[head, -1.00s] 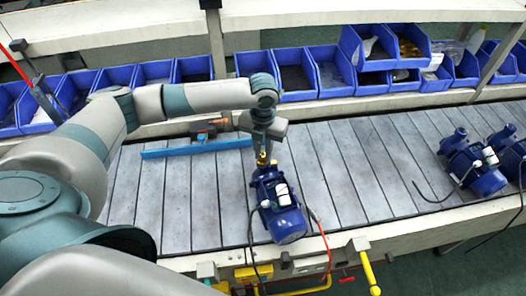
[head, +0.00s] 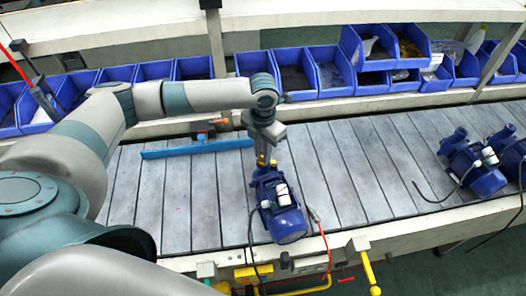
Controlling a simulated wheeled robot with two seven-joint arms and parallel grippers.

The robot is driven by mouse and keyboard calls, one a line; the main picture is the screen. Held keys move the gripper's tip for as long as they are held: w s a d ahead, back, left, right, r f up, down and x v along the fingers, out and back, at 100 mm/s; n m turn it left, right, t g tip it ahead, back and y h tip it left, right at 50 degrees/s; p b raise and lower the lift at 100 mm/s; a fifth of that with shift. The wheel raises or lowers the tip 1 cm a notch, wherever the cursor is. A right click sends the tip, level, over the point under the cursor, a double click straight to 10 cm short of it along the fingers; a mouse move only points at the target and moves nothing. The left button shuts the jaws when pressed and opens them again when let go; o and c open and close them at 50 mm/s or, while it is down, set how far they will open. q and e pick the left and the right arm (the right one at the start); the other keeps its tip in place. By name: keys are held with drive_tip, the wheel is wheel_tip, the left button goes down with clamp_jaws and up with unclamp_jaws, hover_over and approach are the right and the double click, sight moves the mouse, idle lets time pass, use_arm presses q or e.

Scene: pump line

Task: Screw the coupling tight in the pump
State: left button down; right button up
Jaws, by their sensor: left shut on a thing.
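A blue pump (head: 283,212) stands on the slatted conveyor in the middle of the head view. A small brass-yellow coupling (head: 262,161) shows at the pump's top port. My left gripper (head: 264,151) comes down from above and is shut on the coupling, right over the port. The fingers hide most of the coupling, and I cannot tell how deep it sits in the port. My right gripper is not in view.
Blue bins (head: 298,75) line the shelf behind the conveyor. A blue bar (head: 197,148) lies on the slats at left. More blue pumps (head: 474,165) stand at right. The slats between are clear. A yellow handle (head: 369,273) sticks out at the front edge.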

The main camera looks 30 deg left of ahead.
use_arm(q)
drive_tip(key=shift+m, duration=1.3)
drive_tip(key=shift+m, duration=1.7)
drive_tip(key=c, duration=1.7)
unclamp_jaws()
drive_tip(key=shift+n, duration=1.7)
